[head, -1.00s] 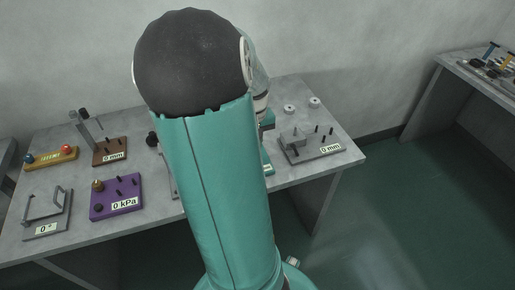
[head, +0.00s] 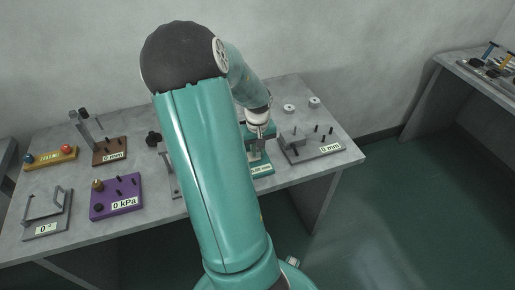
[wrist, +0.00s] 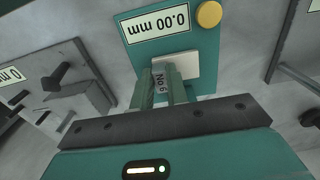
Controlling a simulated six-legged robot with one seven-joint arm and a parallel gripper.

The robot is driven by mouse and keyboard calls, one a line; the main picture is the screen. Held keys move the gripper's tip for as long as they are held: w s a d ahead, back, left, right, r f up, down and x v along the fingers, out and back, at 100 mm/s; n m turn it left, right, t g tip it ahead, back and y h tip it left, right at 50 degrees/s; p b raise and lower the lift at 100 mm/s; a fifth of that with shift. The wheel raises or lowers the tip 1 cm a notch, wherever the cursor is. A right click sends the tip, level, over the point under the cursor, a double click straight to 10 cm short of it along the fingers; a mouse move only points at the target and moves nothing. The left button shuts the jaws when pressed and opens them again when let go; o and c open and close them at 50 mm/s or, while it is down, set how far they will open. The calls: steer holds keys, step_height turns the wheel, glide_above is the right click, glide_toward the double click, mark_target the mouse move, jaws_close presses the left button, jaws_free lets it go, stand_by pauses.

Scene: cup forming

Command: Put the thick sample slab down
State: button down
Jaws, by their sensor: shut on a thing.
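My gripper (wrist: 163,88) is shut on a small grey piece labelled "No 6" (wrist: 160,77), which I take as the sample slab. It is held over a teal gauge (wrist: 205,45) whose display (wrist: 160,22) reads 0.00 mm. A pale plate (wrist: 190,66) shows just past the fingers; I cannot tell whether it belongs to the slab or the gauge, nor whether the slab touches it. In the head view, my gripper (head: 262,130) is above the teal gauge (head: 262,168), and the slab is too small to make out.
A grey fixture reading 0 mm (head: 318,148) stands close on the gauge's right. A purple 0 kPa block (head: 115,197), a brown 0 mm stand (head: 110,152) and a yellow block (head: 50,157) are on the left. Two small pale discs (head: 301,105) lie behind. The table's right front edge is bare.

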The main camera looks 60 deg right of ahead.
steer(key=c, duration=1.4)
jaws_free()
steer(key=shift+f, duration=0.1)
step_height(320, 180, up, 12)
steer(key=shift+r, duration=0.2)
steer(key=w+a+r+n+t, duration=0.1)
steer(key=w+a+r+n, duration=0.2)
steer(key=a, duration=0.5)
steer(key=w+a+r+t, duration=0.1)
steer(key=w+a+r, duration=0.1)
steer(key=w+a, duration=0.4)
steer(key=w+a+r+n+t, duration=0.1)
steer(key=w+a+r+n, duration=0.15)
steer(key=a, duration=0.65)
steer(key=s+a+r+n+t, duration=0.1)
steer(key=a, duration=0.5)
steer(key=s+a+r+n, duration=0.1)
steer(key=s+a+r, duration=0.1)
steer(key=a, duration=0.5)
steer(key=s+a+r+n+t, duration=0.1)
steer(key=a, duration=0.5)
steer(key=shift+s+a+r+n+t, duration=0.2)
steer(key=shift+a+n+t, duration=0.05)
steer(key=shift+a+t, duration=0.05)
